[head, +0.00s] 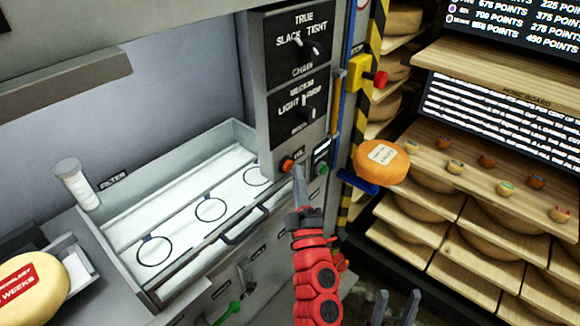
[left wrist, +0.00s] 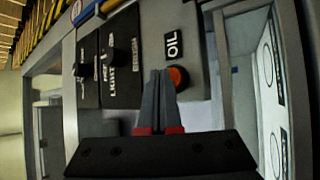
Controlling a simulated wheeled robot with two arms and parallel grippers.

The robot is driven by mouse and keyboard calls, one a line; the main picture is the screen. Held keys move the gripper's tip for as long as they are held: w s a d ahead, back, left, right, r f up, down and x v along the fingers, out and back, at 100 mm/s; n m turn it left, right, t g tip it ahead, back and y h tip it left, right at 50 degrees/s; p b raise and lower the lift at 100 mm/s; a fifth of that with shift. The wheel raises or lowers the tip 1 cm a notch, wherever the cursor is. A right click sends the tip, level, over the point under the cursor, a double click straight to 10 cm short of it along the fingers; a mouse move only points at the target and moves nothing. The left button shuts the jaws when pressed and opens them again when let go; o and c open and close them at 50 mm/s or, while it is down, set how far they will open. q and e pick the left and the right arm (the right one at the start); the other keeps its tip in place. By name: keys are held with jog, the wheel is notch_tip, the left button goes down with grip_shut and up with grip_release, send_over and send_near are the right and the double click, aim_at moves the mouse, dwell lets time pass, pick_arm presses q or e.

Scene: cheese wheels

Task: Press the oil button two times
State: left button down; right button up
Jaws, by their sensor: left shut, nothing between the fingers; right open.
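The oil button is an orange-red round button (head: 287,163) on the lower part of the grey control panel, beside a small OIL label. In the left wrist view the button (left wrist: 179,78) sits next to the black OIL label (left wrist: 172,44). My left gripper (head: 299,172) is shut and empty, with its fingertips just right of the button in the head view. In the left wrist view the fingertips (left wrist: 160,75) are right beside the button; I cannot tell whether they touch it. My right gripper (head: 397,302) is open at the bottom edge of the head view.
A green button (head: 321,169) sits right of the oil button. Two black knob panels (head: 300,45) are above. A red button on a yellow box (head: 372,78) and an orange cheese wheel (head: 381,161) are at right. A tray with a handle (head: 245,224) lies left.

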pick_arm(q)
jog(key=shift+w+a, duration=0.2)
jog(key=shift+a, duration=0.1)
dwell(0.4)
jog(key=shift+d, duration=0.1)
jog(key=shift+s+d, duration=0.5)
jog(key=shift+d, duration=0.05)
dwell(0.3)
jog(key=s+d, duration=0.1)
jog(key=d, duration=0.1)
jog(key=s+d+p, duration=0.1)
jog(key=s+d, duration=0.1)
jog(key=shift+p, duration=0.3)
dwell(2.4)
